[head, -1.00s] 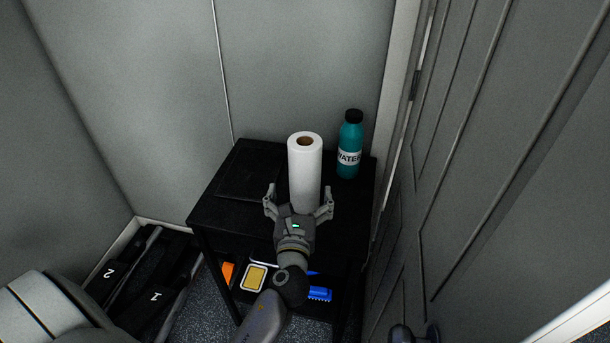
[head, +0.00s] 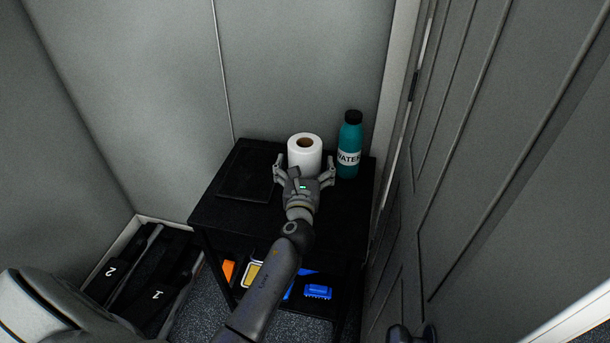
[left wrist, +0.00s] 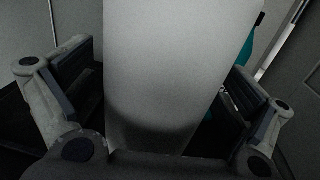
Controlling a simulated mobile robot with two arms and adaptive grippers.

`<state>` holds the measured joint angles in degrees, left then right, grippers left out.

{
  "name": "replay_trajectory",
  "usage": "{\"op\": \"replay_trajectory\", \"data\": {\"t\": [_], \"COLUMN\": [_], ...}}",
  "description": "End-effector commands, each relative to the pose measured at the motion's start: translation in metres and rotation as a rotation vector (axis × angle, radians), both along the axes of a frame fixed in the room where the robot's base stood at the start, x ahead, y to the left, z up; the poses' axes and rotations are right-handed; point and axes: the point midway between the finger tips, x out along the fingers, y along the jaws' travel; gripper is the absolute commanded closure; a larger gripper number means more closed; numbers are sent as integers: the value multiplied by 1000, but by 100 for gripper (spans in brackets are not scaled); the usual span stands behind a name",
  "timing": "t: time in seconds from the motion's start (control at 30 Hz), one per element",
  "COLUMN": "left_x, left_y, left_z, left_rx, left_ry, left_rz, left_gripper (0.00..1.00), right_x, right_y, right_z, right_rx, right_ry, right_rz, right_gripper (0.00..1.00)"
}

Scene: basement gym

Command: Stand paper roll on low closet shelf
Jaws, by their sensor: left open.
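A white paper roll (head: 304,153) stands upright on the top of a black shelf unit (head: 225,215). My left gripper (head: 304,172) is open, with its fingers on either side of the roll and its palm in front of it. In the left wrist view the roll (left wrist: 158,70) fills the middle between the two spread finger pads, with a gap visible on each side. The lower part of the roll is hidden behind the gripper in the head view. The lower shelf is partly hidden by my left arm. My right gripper is not in view.
A teal water bottle (head: 350,145) stands just right of the roll. A flat dark item (head: 249,172) lies left on the top. The lower shelf holds an orange item (head: 228,270), a yellow-and-white item (head: 251,274) and a blue brush-like item (head: 318,291). A grey door (head: 490,150) stands close on the right.

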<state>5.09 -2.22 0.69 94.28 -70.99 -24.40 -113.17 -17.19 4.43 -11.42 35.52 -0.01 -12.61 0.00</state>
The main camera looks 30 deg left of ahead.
Motion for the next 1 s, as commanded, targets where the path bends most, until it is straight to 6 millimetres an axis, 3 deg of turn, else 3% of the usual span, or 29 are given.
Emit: {"op": "replay_trajectory", "data": {"t": [0.2, 0.63, 1.0], "left_x": [0, 0, 0], "left_y": [0, 0, 1], "left_z": [0, 1, 11], "left_rx": [0, 0, 3], "left_ry": [0, -1, -3], "left_rz": [0, 0, 2], "left_gripper": [3, 57, 57], "right_x": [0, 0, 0], "right_y": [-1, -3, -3], "right_z": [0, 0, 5], "right_rx": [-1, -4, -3], "right_ry": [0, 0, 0], "right_rz": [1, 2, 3], "right_gripper": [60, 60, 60]}}
